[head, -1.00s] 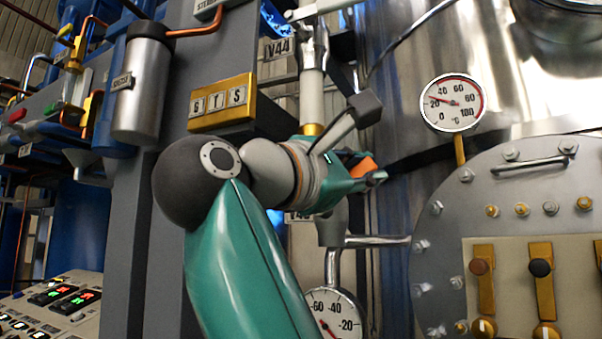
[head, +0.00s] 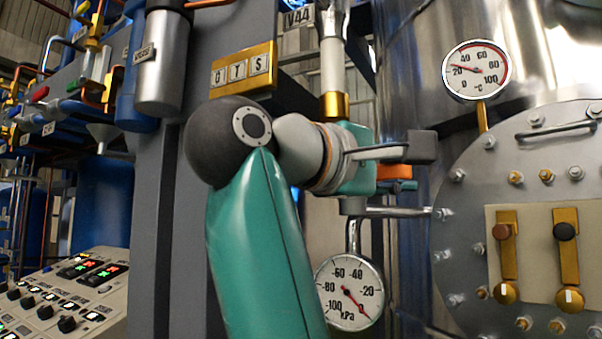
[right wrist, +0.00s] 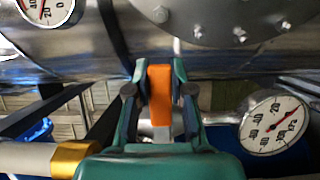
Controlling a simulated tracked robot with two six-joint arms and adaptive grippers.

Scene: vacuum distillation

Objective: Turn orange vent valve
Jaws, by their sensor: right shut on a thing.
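The orange vent valve handle (head: 397,171) shows in the head view as a short, level orange bar beside my right gripper (head: 408,186). In the right wrist view the orange handle (right wrist: 160,95) stands between the two teal fingers of my right gripper (right wrist: 163,70), which is shut on it. The valve body is mostly hidden behind the gripper and wrist in the head view. A metal pipe runs just below the gripper. My left gripper is not in view.
A temperature gauge (head: 477,70) is up and right of the gripper, and a pressure gauge (head: 349,292) is below it. A large bolted flange (head: 461,230) is close on the right. A white pipe with a brass collar (head: 336,104) stands above the wrist. A button panel (head: 70,290) is lower left.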

